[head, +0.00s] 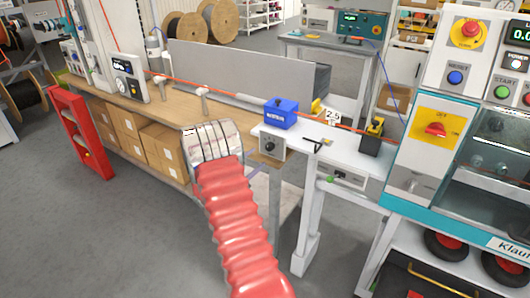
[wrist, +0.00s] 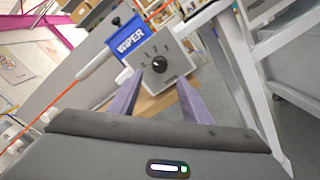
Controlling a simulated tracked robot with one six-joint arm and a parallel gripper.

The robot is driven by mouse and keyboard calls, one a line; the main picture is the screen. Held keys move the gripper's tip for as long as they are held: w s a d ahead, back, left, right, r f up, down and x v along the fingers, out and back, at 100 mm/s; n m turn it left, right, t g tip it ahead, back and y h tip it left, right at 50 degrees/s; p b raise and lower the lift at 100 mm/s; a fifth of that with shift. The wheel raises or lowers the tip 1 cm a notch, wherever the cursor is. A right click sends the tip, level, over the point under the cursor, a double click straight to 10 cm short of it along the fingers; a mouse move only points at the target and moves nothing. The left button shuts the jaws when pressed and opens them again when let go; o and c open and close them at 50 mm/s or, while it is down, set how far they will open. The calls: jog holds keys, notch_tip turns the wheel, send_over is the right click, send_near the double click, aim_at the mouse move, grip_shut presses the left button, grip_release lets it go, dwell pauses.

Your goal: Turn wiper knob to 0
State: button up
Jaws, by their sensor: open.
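An orange cable (head: 230,96) runs along the wooden bench (head: 150,107) and past the blue box. A white bench leg (wrist: 240,70) is right of the fingers in the wrist view. A machine with buttons (head: 440,130) stands at the right.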

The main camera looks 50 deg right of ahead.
aim_at(268, 149)
jog(key=d, duration=0.7)
jog(key=shift+w+d, duration=0.2)
jog(key=shift+d, duration=0.1)
jog(key=shift+c, duration=0.2)
jog(key=c, duration=0.9)
jog(key=shift+a, duration=0.25)
jog(key=shift+c, duration=0.5)
jog(key=shift+d, duration=0.15)
